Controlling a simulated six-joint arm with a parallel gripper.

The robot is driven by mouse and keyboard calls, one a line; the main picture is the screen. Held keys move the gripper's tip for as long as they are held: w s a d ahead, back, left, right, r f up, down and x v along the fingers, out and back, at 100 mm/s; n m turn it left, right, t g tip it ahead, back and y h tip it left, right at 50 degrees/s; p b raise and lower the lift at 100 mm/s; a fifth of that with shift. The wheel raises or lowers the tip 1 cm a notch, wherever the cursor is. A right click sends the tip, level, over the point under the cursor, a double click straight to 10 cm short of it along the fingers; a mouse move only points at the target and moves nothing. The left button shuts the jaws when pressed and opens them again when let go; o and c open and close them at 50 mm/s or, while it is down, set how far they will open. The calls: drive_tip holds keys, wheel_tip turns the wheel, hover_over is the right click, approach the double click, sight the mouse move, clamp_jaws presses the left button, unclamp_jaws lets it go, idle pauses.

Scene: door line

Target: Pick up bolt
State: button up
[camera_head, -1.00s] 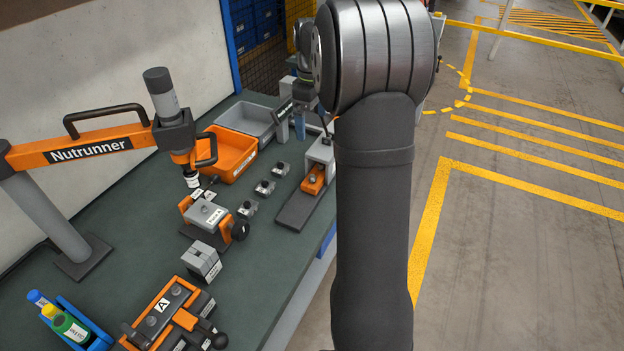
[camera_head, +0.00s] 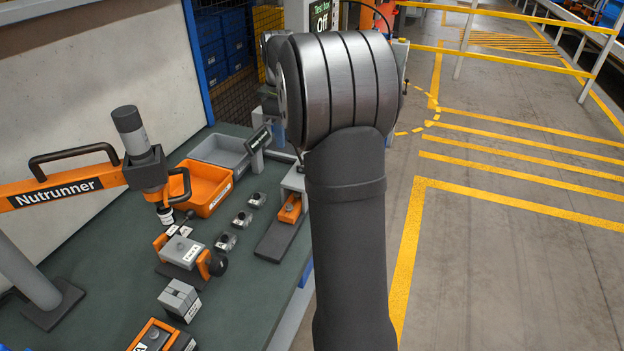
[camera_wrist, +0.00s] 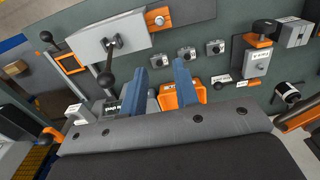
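My gripper (camera_wrist: 159,66) shows two blue fingers in the wrist view, spread apart with nothing visible between them. It is above the bench, and the right finger overlaps the orange bin (camera_wrist: 198,92). That bin also shows in the head view (camera_head: 205,190), with the grey bin (camera_head: 222,152) behind it. I cannot pick out a loose bolt; the bins' contents are too small or hidden to tell. In the head view, my arm hides the fingers.
The nutrunner (camera_head: 140,165) hangs over the bench near an orange and grey fixture (camera_head: 183,250). Several small grey parts (camera_head: 242,220) lie in a row. A grey block (camera_head: 180,298) sits nearer. A dark sign (camera_head: 258,139) stands beside the grey bin. Bare green bench (camera_head: 245,310) lies at the front.

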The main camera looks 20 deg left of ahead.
drive_tip(key=m, duration=2.5)
hover_over(289, 205)
wheel_tip(289, 205, down, 6)
wheel_tip(289, 205, down, 17)
drive_tip(key=shift+f, duration=0.2)
drive_tip(key=shift+a, duration=0.1)
clamp_jaws()
drive_tip(key=shift+r, duration=0.1)
